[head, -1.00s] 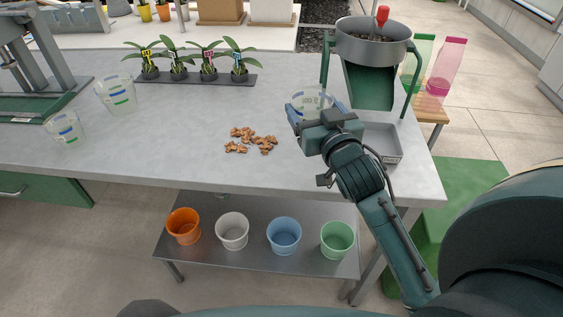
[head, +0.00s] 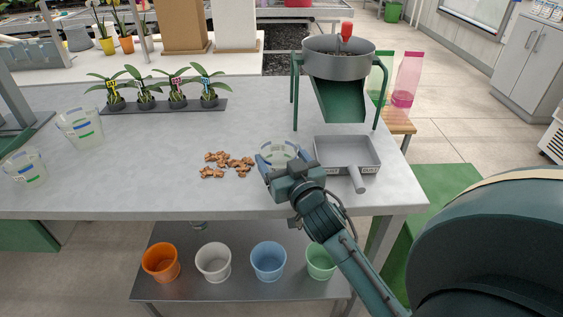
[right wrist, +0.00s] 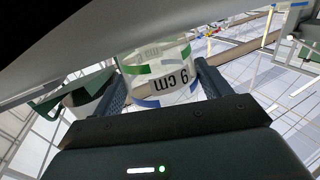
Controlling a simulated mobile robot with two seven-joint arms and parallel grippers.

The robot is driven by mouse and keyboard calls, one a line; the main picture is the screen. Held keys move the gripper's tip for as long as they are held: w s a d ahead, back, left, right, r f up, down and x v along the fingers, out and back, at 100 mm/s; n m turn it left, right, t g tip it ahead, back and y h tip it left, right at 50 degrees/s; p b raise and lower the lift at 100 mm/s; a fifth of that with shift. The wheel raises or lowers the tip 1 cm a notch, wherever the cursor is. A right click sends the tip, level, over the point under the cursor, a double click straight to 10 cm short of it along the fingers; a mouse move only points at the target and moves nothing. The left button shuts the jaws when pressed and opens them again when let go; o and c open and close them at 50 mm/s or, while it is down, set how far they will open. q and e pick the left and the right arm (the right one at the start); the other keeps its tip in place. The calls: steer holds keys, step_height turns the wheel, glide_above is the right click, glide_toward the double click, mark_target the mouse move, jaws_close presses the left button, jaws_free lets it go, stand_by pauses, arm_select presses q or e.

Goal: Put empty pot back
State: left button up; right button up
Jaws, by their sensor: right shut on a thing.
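My right gripper (head: 279,163) is shut on a clear pot (head: 280,150) with a printed cm label and coloured bands. In the right wrist view the clear pot (right wrist: 155,62) sits between the two fingers and looks empty. In the head view it is over the bench, right of the bark pieces; I cannot tell whether its base touches the bench. Two other clear pots, a larger one (head: 80,128) and a smaller one (head: 24,167), stand at the bench's left. My left gripper is out of view.
Bark pieces (head: 227,164) lie on the bench (head: 150,190). A grey scoop-like tray (head: 347,154) is at right, below a green-legged hopper (head: 339,70). Potted orchids stand on a dark strip (head: 165,107). Orange, white, blue and green pots (head: 268,261) stand on the lower shelf.

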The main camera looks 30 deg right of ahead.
steer(key=shift+f, duration=0.25)
steer(key=shift+f, duration=0.15)
steer(key=o, duration=1)
steer(key=shift+r, duration=0.3)
steer(key=s, duration=0.4)
steer(key=s+a, duration=0.1)
steer(key=s, duration=0.3)
steer(key=s+a+b, duration=0.1)
steer(key=s, duration=0.2)
steer(key=shift+s+a, duration=0.1)
steer(key=shift+s, duration=0.3)
